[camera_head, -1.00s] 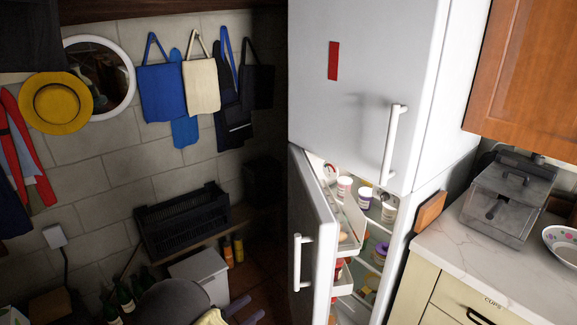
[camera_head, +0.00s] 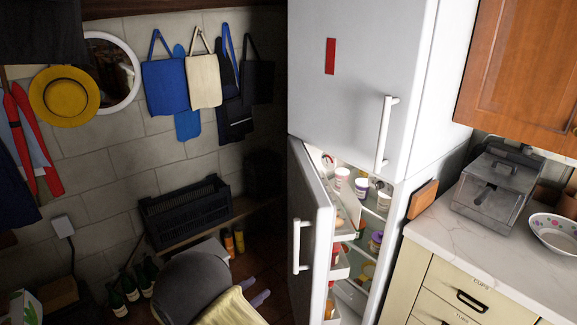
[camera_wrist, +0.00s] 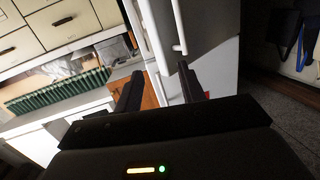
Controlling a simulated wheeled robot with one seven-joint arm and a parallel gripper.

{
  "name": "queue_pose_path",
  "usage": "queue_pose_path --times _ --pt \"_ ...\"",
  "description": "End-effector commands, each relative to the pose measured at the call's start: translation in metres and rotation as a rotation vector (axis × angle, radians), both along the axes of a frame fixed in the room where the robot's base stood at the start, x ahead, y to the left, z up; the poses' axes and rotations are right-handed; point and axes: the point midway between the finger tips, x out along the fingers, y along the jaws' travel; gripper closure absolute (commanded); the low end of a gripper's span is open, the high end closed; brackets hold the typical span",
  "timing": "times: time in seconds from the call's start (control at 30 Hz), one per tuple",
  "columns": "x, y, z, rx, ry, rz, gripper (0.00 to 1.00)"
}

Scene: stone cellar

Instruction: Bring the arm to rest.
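My gripper (camera_wrist: 159,82) shows in the wrist view with its two dark fingers apart and nothing visible between them. The fridge (camera_wrist: 205,45) and the wooden cupboards lie beyond the fingers, tilted in that view. My gripper does not show in the head view. There the white fridge (camera_head: 350,75) stands in the middle with its lower door (camera_head: 312,230) ajar. Jars and tubs (camera_head: 362,187) show on its inner shelves.
A marble counter (camera_head: 440,235) with a grey metal box (camera_head: 497,185) and a bowl (camera_head: 555,233) is at right. A dark crate (camera_head: 185,212) sits on a wall shelf. Bottles (camera_head: 130,287) and a grey rounded thing (camera_head: 190,275) stand at lower left.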

Motion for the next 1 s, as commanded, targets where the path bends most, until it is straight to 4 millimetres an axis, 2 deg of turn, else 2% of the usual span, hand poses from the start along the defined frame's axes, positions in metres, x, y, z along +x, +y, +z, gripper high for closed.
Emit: queue_pose_path --times 0.27,0.4,0.57,0.67,0.77,0.87,1.0 --pt "0.045 -0.019 0.022 0.144 0.071 0.136 0.61" --pt "0.069 -0.036 0.040 0.243 0.144 0.251 0.61" --pt "0.080 -0.061 0.062 0.347 0.268 0.405 0.61" --pt "0.073 -0.078 0.074 0.391 0.359 0.491 0.61" --pt "0.057 -0.099 0.084 0.422 0.463 0.565 0.61" --pt "0.031 -0.122 0.092 0.438 0.581 0.625 0.61" --pt "-0.019 -0.159 0.099 0.440 0.764 0.678 0.61"
